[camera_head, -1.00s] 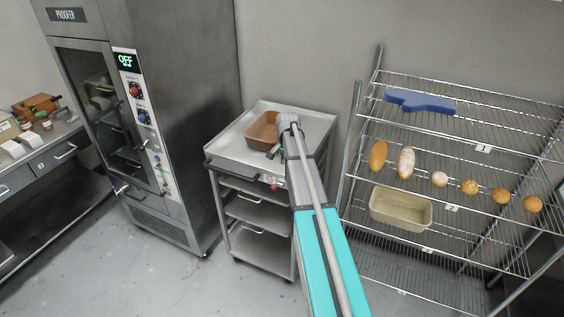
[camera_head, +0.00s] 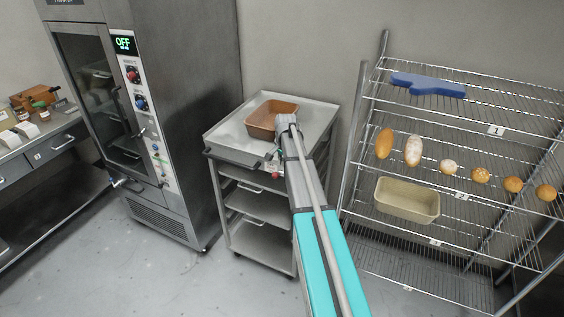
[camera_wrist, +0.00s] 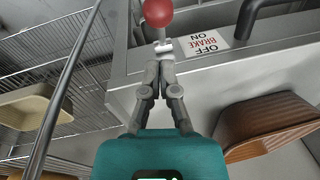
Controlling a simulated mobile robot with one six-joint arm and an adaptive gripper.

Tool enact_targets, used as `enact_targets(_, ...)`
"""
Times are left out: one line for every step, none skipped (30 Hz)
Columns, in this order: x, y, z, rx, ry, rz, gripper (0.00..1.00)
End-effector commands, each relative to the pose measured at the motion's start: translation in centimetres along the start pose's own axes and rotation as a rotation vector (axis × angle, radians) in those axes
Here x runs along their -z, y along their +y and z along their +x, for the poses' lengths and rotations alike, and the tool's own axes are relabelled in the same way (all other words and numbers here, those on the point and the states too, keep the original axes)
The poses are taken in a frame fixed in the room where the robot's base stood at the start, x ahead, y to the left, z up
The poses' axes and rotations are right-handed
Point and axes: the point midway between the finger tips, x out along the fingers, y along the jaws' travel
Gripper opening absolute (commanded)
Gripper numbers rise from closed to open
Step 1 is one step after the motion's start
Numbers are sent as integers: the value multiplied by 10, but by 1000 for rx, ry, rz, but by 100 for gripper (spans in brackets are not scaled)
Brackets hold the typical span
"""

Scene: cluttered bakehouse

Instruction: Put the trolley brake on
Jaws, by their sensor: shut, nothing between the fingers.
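The trolley (camera_head: 215,140) stands between the proofer and the wire rack. Its brake lever has a red ball knob (camera_wrist: 158,12), also seen small at the trolley's front in the head view (camera_head: 275,175). The lever's stem runs from a pale bracket toward the picture top in the wrist view. A white label (camera_wrist: 202,45) beside it reads OFF, BRAKE, ON upside down; the knob is toward the ON side. My gripper (camera_wrist: 160,66) is shut and empty, its fingertips just below the bracket in the wrist view. I cannot tell whether they touch it.
A brown loaf tin (camera_head: 268,122) sits on the trolley top and shows in the wrist view (camera_wrist: 262,125). The proofer (camera_head: 195,110) stands left, reading OFF. At right the wire rack (camera_head: 352,150) holds breads, a beige tin (camera_head: 405,200) and a blue object (camera_head: 428,86). Floor in front is clear.

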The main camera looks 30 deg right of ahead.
Motion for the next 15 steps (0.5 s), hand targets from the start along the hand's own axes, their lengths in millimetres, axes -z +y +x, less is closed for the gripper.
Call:
enact_targets(-5, 1, 7, 0, 0, -1, 0)
enact_targets(-7, 1, 9, 0, 0, -1, 0)
enact_targets(-9, 1, 11, 0, 0, -1, 0)
enact_targets(-11, 1, 12, -1, 0, -1, 0)
enact_targets(-12, 1, 13, -1, 0, -1, 0)
enact_targets(-14, 1, 15, -1, 1, -1, 0)
enact_targets(-15, 1, 16, -1, 1, -1, 0)
enact_targets(-16, 1, 17, -1, 1, -1, 0)
enact_targets(-17, 1, 18, -1, 1, -1, 0)
enact_targets(-18, 1, 18, -1, 1, -1, 0)
enact_targets(-18, 1, 18, -1, 1, -1, 0)
enact_targets(-18, 1, 19, -1, 1, -1, 0)
enact_targets(-19, 1, 19, -1, 1, 0, 0)
enact_targets(-19, 0, 19, -1, 1, 0, 0)
enact_targets(-19, 0, 19, -1, 1, 0, 0)
